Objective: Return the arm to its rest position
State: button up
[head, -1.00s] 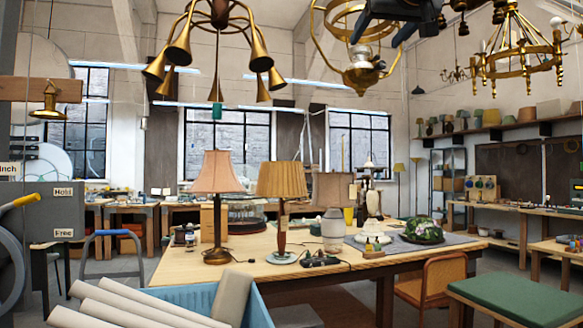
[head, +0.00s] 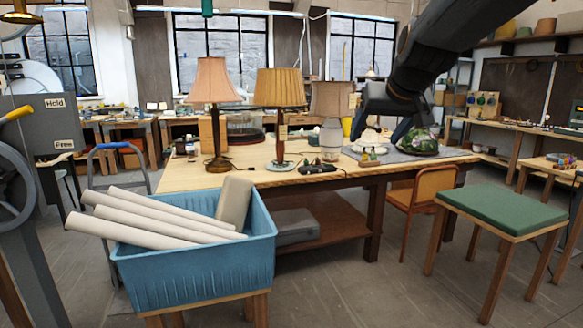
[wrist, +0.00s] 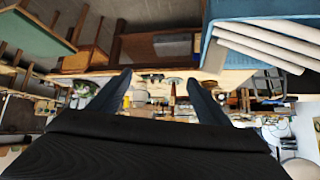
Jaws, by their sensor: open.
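My gripper (head: 378,130) hangs from my dark arm at the upper right of the head view, in front of the workbench's right part. Its two blue-grey fingers are spread apart with nothing between them. In the wrist view my gripper (wrist: 160,88) also shows open and empty, with its two fingers apart and the workbench beyond, upside down. The workbench (head: 350,179) carries three shaded lamps: a pink one (head: 214,82), a pleated tan one (head: 279,88) and a grey one (head: 330,100). My gripper appears to the right of the grey lamp; its distance from the bench is unclear.
A blue tub (head: 195,268) with several pale rolls (head: 150,217) stands front left. A green-topped stool (head: 502,210) and an orange-brown chair (head: 434,187) stand at right. A winch (head: 30,150) is at far left. The floor (head: 370,285) between tub and stool is clear.

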jog(key=s+f+g, duration=0.2)
jog(key=s+f, duration=0.4)
jog(key=f, duration=0.5)
jog(key=s+f+g, duration=0.3)
jog(key=s+f, duration=0.3)
jog(key=f, duration=0.5)
jog(key=s+f+g, duration=0.3)
jog(key=s+f, duration=0.8)
jog(key=s, duration=0.2)
jog(key=shift+s+a+f+h, duration=0.25)
jog(key=shift+s+h, duration=0.05)
jog(key=shift+s, duration=0.1)
jog(key=shift+c, duration=0.5)
